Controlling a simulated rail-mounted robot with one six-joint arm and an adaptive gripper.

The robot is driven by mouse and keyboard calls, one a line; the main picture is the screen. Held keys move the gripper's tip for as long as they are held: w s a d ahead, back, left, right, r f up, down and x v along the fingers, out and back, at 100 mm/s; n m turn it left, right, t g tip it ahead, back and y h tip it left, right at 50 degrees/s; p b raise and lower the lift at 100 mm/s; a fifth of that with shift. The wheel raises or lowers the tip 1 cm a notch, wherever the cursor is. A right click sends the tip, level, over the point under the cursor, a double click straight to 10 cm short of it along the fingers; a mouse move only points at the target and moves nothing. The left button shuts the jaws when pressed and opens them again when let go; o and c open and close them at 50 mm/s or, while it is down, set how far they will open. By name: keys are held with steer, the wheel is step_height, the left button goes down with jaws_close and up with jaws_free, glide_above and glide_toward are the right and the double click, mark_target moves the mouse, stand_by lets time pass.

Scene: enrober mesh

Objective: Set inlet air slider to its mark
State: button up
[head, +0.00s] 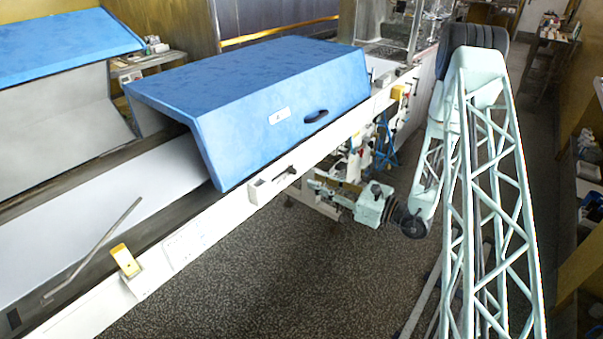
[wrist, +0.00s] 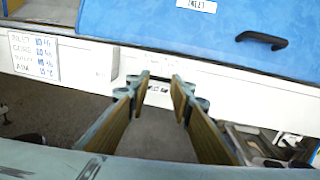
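A white slotted housing (head: 272,184) is fixed on the white side rail below the blue hood; it may be the inlet air slider's. It also shows in the wrist view (wrist: 158,92), partly behind my fingertips. My gripper (head: 316,182) is just right of the housing in the head view. In the wrist view my gripper (wrist: 160,82) is open, with a clear gap between its two fingers and nothing held. I cannot tell whether the fingertips touch the housing.
A handwritten card (wrist: 33,57) is on the rail. A yellow part (head: 125,260) sits on the rail at left, another yellow block (head: 398,92) further back. Open floor lies in front.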

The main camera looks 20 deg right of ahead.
mark_target(296, 172)
steer(key=shift+m+t+h, duration=0.6)
steer(key=shift+m+h, duration=0.1)
steer(key=shift+m, duration=0.1)
steer(key=shift+d+f, duration=1.55)
steer(key=shift+d, duration=0.2)
steer(key=shift+w+a, duration=0.1)
steer(key=shift+w, duration=0.05)
steer(key=shift+b+x, duration=0.6)
steer(key=shift+x, duration=6.2)
jaws_close()
